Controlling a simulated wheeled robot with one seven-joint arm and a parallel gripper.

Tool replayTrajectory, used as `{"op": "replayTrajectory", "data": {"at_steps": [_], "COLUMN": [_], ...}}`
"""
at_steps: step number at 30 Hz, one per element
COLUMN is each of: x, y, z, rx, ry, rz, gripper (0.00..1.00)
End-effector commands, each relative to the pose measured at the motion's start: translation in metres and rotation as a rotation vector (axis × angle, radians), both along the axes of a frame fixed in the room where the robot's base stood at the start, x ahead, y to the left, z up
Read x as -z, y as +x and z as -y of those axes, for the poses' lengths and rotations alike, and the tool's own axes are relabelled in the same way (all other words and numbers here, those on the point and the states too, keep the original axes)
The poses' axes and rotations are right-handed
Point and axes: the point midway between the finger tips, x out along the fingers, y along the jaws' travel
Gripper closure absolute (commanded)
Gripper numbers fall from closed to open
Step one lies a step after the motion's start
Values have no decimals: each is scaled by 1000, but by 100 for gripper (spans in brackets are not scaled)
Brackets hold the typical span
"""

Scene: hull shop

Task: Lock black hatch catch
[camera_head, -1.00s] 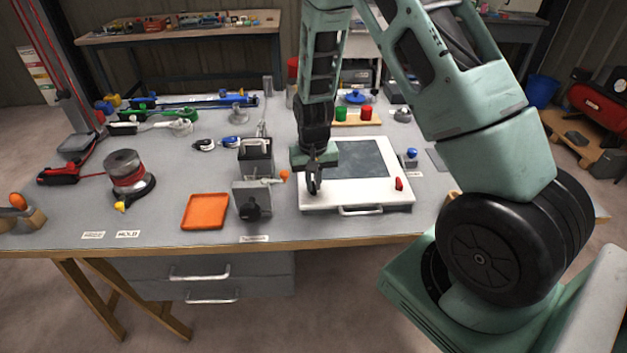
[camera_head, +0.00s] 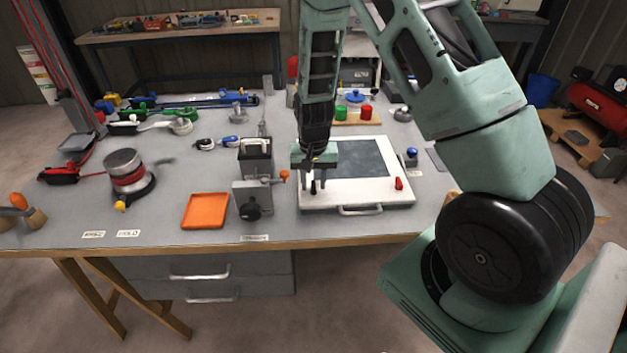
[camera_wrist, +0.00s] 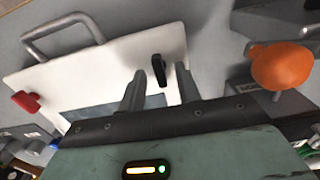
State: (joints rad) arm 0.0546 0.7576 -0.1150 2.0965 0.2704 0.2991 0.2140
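The black catch (camera_head: 313,187) stands at the front left corner of the white hatch panel (camera_head: 362,194). The red catch (camera_head: 399,184) is at the front right corner; it also shows in the wrist view (camera_wrist: 26,102). My gripper (camera_head: 310,166) points down above and just behind the black catch. In the wrist view the two fingers are apart, and the black catch (camera_wrist: 158,70) shows in the gap between them, with visible space on both sides. My gripper (camera_wrist: 159,75) holds nothing. Whether the catch lies between or beyond the fingertips is unclear.
A grey box fixture with an orange-knobbed lever (camera_head: 284,174) stands close left of the panel; the knob is large in the wrist view (camera_wrist: 283,66). An orange tray (camera_head: 205,211) lies further left. The panel has a metal handle (camera_head: 361,210) at the front. Red and green cylinders stand behind.

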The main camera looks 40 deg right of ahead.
Motion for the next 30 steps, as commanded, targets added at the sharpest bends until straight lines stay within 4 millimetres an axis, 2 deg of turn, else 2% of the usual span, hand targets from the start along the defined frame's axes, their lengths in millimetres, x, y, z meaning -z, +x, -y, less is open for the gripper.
{"op": "replayTrajectory", "data": {"at_steps": [8,13,30], "x": [-1,-18,-144], "y": [0,1,1], "z": [0,0,0], "rx": [-2,-2,-2], "ry": [0,-1,0], "rz": [0,3,6], "gripper": [67,67,67]}}
